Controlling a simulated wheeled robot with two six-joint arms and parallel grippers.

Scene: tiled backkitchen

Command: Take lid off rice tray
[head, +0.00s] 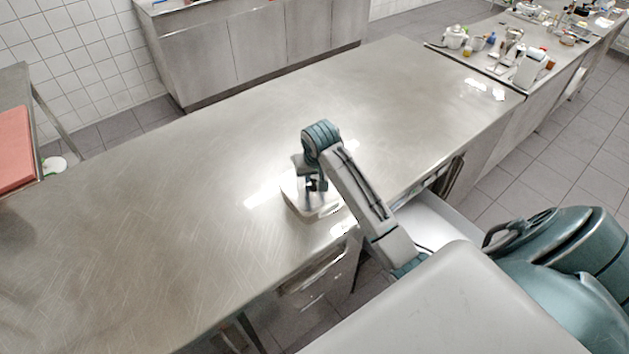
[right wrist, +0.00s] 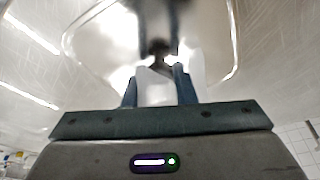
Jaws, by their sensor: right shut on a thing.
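A small pale tray with a lid (head: 297,200) is on the steel worktop, below my right gripper (head: 312,185). The gripper points down and hides much of its top. In the right wrist view, the shiny lid (right wrist: 100,50) with a rounded rim fills the area beyond my fingers. The two blue fingers (right wrist: 158,90) are shut on a white upright piece, apparently the lid's handle. I cannot tell whether the lid rests on the tray or is lifted a little. My left gripper is in neither view.
The steel worktop (head: 150,215) is bare around the tray. A red board (head: 14,148) lies at the far left. A counter with a white teapot (head: 454,37) and several small items stands at the back right. A drawer (head: 432,222) is open below the worktop's front edge.

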